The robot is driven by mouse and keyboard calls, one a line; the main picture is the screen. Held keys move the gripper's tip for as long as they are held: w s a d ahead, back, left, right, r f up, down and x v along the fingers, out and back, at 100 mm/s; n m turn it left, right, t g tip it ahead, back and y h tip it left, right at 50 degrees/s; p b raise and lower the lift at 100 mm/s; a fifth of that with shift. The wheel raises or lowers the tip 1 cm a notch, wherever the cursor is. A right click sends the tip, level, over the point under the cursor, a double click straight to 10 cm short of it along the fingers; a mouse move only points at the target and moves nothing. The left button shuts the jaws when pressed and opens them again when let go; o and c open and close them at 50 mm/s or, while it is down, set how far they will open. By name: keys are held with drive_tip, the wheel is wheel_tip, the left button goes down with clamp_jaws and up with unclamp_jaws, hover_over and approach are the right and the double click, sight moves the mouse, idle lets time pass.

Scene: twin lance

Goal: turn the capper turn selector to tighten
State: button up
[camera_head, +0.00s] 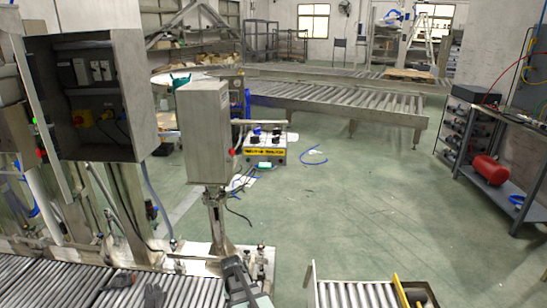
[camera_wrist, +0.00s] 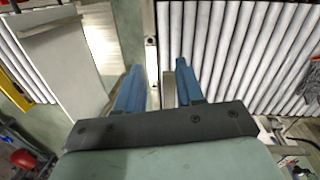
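I cannot pick out the capper turn selector for certain in either view. A control box with dark knobs and a yellow label (camera_head: 265,152) stands beyond the grey upright cabinet; its markings are too small to read. An open grey cabinet (camera_head: 95,95) at upper left holds several switches. My gripper (camera_wrist: 157,72) shows two blue fingers spread apart in the wrist view, with nothing held between them. In the head view my gripper (camera_head: 238,272) is at the bottom centre, above the conveyor's right end, well apart from the control box.
A roller conveyor (camera_head: 60,285) runs along the lower left, and its rollers also show in the wrist view (camera_wrist: 230,45). A closed grey cabinet on a post (camera_head: 205,130) stands near the centre. A short roller section (camera_head: 355,295) lies lower right. The green floor (camera_head: 370,205) beyond is largely clear.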

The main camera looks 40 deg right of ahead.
drive_tip(key=w+d+r+m+t+h, duration=0.1)
drive_tip(key=w+d+r+m, duration=0.15)
drive_tip(key=d+r, duration=0.75)
drive_tip(key=w+d+r+m+t+h, duration=0.1)
drive_tip(key=w+d+r+m+t, duration=0.15)
drive_tip(key=d+r, duration=0.7)
drive_tip(key=s+d+r+m+h, duration=0.1)
drive_tip(key=d+r, duration=0.3)
drive_tip(key=r, duration=0.4)
drive_tip(key=s+d+r+m+h, duration=0.1)
drive_tip(key=d+r, duration=0.3)
drive_tip(key=r, duration=0.4)
wheel_tip(320, 180, up, 23)
drive_tip(key=t+h, duration=0.1)
drive_tip(key=h, duration=0.7)
hover_over(274, 138)
drive_tip(key=s+a, duration=0.3)
drive_tip(key=a, duration=0.9)
drive_tip(key=shift+m, duration=0.3)
drive_tip(key=x, duration=1.3)
drive_tip(key=shift+w+d, duration=0.25)
drive_tip(key=shift+d, duration=0.1)
clamp_jaws()
